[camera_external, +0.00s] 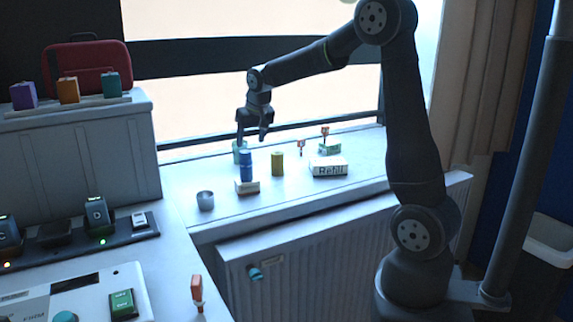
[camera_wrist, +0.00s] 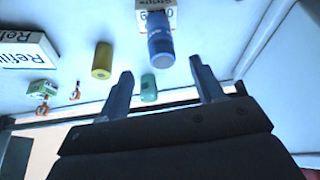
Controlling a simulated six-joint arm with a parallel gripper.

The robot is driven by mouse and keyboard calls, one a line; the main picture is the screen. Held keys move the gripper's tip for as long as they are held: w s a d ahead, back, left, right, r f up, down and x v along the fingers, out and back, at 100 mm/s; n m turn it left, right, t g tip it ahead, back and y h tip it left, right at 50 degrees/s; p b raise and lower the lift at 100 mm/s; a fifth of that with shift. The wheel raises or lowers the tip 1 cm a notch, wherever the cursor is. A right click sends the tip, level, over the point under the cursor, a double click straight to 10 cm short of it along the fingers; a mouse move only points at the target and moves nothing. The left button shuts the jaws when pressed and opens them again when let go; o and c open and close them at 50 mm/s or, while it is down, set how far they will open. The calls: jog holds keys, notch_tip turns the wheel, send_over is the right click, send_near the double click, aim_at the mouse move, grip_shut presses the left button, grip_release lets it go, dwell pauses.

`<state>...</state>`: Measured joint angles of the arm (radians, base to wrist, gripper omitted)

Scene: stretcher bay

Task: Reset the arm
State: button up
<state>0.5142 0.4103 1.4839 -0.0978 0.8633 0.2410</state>
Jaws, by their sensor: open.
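My gripper (camera_external: 254,137) hangs from the bent arm over the window-side part of the white shelf. Its two fingers are apart in the wrist view (camera_wrist: 162,88), with nothing gripped between them. A green cylinder (camera_wrist: 148,88) shows between the fingers in that view, beyond the tips. In the external view the green cylinder (camera_external: 237,146) is partly hidden by a finger; I cannot tell whether they touch.
A white Refill box (camera_external: 328,168), a green-and-white box (camera_external: 330,148) and small orange-topped items (camera_external: 301,146) stand to the right on the shelf. A grey cup (camera_external: 205,200) is near the front edge. The window is close behind. A console (camera_external: 75,245) is at left.

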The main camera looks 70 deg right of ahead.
aim_at(246, 152)
jog(key=x, duration=1.2)
jog(key=shift+f, duration=0.3)
notch_tip(246, 152, up, 3)
jog(key=shift+a, duration=0.1)
jog(key=shift+r, duration=0.6)
jog(key=shift+o, duration=0.5)
